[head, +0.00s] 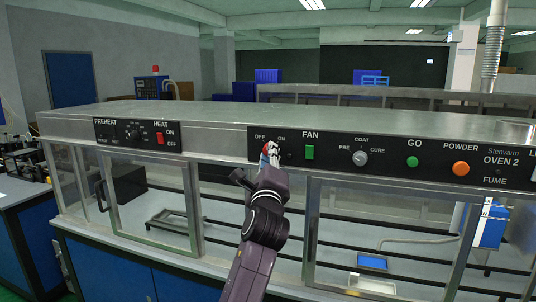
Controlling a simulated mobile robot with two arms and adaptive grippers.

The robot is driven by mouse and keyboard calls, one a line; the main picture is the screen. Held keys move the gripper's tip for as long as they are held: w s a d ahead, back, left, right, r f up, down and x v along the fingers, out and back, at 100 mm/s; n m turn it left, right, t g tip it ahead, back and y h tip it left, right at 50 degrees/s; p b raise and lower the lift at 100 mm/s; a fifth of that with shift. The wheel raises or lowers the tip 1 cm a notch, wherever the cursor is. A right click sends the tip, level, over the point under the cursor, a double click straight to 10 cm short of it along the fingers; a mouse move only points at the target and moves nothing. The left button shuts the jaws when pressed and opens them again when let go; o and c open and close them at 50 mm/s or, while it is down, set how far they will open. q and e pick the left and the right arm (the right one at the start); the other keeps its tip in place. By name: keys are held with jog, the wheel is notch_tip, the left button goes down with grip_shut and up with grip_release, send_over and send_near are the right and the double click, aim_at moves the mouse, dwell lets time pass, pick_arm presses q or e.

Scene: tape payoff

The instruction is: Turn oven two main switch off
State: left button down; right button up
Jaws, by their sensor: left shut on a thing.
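The oven's black control panel (375,156) carries the label OVEN 2 at its right. The main switch (265,149), between the OFF and ON marks at the panel's left end, shows only as a bit of red. My left gripper (271,149) is shut on it, reaching up from below. The fingers cover most of the switch, so I cannot tell which way it points. My right gripper is not in view.
Right of the switch are a green FAN button (309,153), a grey COAT/CURE knob (360,158), a green GO button (412,161) and an orange POWDER button (460,168). A HEAT switch (160,137) sits on the left panel. Glass-fronted frames lie below.

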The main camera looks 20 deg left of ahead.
pick_arm(q)
jog(key=n+g+p, duration=0.1)
jog(key=n+p, duration=0.1)
jog(key=n, duration=0.1)
jog(key=n+g+p, duration=0.1)
jog(key=n, duration=0.2)
jog(key=n+g+p, duration=0.1)
jog(key=n+p, duration=0.1)
jog(key=n, duration=0.1)
jog(key=shift+d+r+y+p, duration=0.15)
jog(key=shift+r+y+p, duration=0.15)
jog(key=shift+y, duration=0.1)
